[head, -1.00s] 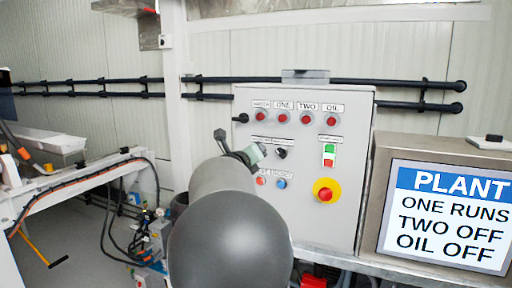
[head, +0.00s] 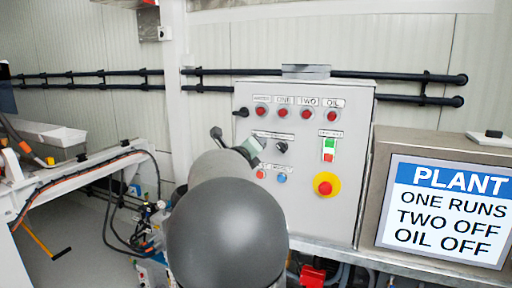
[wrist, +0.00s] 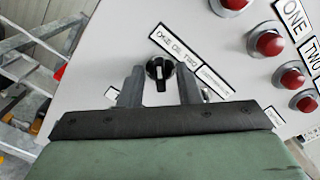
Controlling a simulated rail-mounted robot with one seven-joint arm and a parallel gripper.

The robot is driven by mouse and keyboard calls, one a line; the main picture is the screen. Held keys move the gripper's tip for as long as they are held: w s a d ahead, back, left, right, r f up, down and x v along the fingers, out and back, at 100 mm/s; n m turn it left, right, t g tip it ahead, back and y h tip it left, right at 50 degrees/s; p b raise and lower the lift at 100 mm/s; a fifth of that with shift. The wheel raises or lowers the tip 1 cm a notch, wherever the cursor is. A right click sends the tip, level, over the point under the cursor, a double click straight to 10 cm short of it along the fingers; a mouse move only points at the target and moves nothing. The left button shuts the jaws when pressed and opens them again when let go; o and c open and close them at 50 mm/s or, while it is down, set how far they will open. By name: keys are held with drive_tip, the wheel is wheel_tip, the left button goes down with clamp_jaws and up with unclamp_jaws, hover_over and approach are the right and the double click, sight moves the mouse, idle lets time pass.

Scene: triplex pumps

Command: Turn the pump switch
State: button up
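The grey control panel (head: 345,215) stands upright ahead of me. In the wrist view a round black rotary switch (wrist: 158,72) with a pale pointer mark sits on the panel, beside a tilted label that is hard to read. My gripper (wrist: 160,84) is open, with one finger on each side of this switch and small gaps visible; I cannot tell whether the tips reach around it. In the head view my gripper (head: 252,149) is at the panel's left middle and hides this switch. A second black rotary switch (head: 281,147) is just right of it.
Red lamps (head: 283,113) line the panel's top. A black side handle (head: 240,112), green-and-red buttons (head: 328,149) and a red emergency stop on yellow (head: 326,185) are nearby. At right a screen (head: 448,215) reads "PLANT ONE RUNS TWO OFF OIL OFF".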

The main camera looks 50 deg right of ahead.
drive_tip(key=b+v, duration=0.3)
drive_tip(key=v, duration=1.4)
drive_tip(key=shift+a, duration=0.2)
drive_tip(key=s+a+f+m+g+y, duration=0.1)
drive_tip(key=s+a+f+m+y, duration=0.3)
drive_tip(key=a+f+m, duration=0.55)
drive_tip(key=s+a+f+m+g+y, duration=0.1)
drive_tip(key=a+f+m+y, duration=0.5)
drive_tip(key=f, duration=0.7)
drive_tip(key=s+a+f+m+g+y, duration=0.1)
drive_tip(key=s+a+f+m+y, duration=0.2)
drive_tip(key=a+m, duration=0.4)
drive_tip(key=s+a+f+m+g+y, duration=0.1)
drive_tip(key=s+a+f+m+y, duration=0.3)
drive_tip(key=a, duration=0.5)
wheel_tip(320, 180, down, 2)
drive_tip(key=m, duration=0.3)
drive_tip(key=shift+s+f, duration=0.15)
drive_tip(key=shift+s, duration=0.05)
